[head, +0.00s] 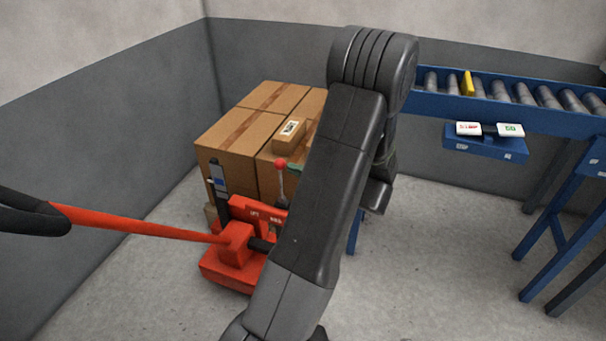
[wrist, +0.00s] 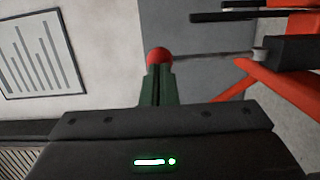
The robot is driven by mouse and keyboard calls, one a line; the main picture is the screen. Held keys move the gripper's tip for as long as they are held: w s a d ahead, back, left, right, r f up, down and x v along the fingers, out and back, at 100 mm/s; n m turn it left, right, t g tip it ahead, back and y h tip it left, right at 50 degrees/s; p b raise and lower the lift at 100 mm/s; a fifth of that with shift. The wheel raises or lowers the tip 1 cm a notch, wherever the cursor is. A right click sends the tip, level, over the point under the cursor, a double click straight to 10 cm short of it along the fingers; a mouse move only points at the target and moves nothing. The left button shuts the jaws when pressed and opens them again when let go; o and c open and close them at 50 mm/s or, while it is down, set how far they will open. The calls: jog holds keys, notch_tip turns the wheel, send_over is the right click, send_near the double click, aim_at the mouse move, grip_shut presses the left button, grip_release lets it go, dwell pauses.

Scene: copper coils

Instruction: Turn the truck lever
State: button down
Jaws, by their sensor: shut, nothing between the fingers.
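The truck lever (head: 281,182) is a thin upright rod with a red ball knob, standing on the red pallet truck (head: 236,252) in the head view. Its red knob also shows in the wrist view (wrist: 158,56), straight past my fingertips. My gripper (wrist: 159,76) has green fingers that are shut with nothing between them. In the head view a bit of a green finger (head: 294,167) shows right beside the knob; the rest is behind my arm. I cannot tell whether the fingers touch the knob.
Cardboard boxes (head: 226,152) are stacked behind the lever, with a small labelled box (head: 289,136) on top. The truck's long red handle (head: 140,227) reaches left. A blue roller conveyor (head: 510,114) stands at the right.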

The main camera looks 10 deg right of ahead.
jog(key=shift+r+p, duration=0.15)
jog(key=shift+p, duration=0.15)
jog(key=p, duration=0.2)
jog(key=shift+w+a+r+p, duration=0.2)
jog(key=shift+w+a+p, duration=0.1)
jog(key=shift+w+a, duration=0.1)
jog(key=shift+w+a+f+h+p, duration=0.1)
jog(key=shift+a+f+h+p, duration=0.1)
jog(key=shift+h+p, duration=0.15)
